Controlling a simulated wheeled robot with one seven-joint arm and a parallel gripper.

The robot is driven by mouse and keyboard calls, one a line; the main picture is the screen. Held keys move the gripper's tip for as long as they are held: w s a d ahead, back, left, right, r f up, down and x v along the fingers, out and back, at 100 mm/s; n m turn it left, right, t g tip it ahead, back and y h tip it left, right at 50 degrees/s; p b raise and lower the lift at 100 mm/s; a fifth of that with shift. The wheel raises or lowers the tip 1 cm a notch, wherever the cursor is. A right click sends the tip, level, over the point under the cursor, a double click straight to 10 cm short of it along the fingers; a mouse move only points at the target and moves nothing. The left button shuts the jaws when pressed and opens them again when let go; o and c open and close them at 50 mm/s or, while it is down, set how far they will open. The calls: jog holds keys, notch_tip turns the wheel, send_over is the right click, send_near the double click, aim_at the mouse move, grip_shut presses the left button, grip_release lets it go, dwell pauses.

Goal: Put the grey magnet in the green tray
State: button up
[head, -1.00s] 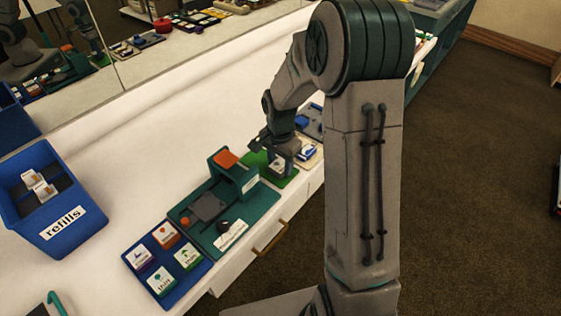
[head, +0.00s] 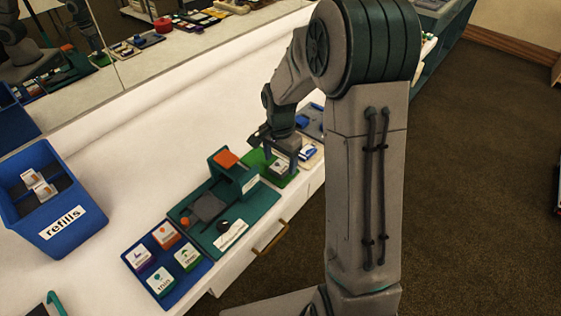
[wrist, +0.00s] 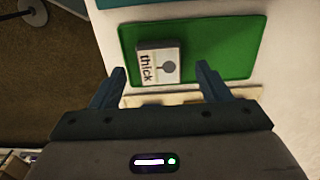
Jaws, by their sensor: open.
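The grey magnet (head: 278,167), a small square block with a white label, lies in the green tray (head: 257,160). In the wrist view the magnet (wrist: 158,63) reads "thick" and sits near the edge of the green tray (wrist: 222,48) closest to my gripper. My gripper (head: 281,153) is just above the magnet in the head view. In the wrist view my gripper (wrist: 161,70) has its fingers wide apart, one on each side of the magnet with gaps, holding nothing.
A dark green press (head: 240,205) with an orange top stands left of the green tray. A blue tray (head: 172,262) of labelled magnets is further left, and a blue refills bin (head: 50,232) beyond. A pale tray (head: 314,160) is close on the right. The white counter (head: 150,140) behind is clear.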

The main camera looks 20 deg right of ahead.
notch_tip(320, 180, up, 12)
jog(key=shift+r, duration=0.15)
dwell(0.5)
jog(key=s+r+n+t+p, duration=0.1)
jog(key=s+r+n, duration=0.2)
jog(key=s, duration=0.7)
jog(key=s+r+n+t+p, duration=0.1)
jog(key=s+r+n+p, duration=0.1)
jog(key=s+n, duration=0.5)
jog(key=s+r, duration=0.1)
jog(key=s, duration=0.2)
jog(key=shift+s+a+n+t, duration=0.15)
jog(key=shift+s+n+t, duration=0.15)
jog(key=shift+s+t, duration=0.1)
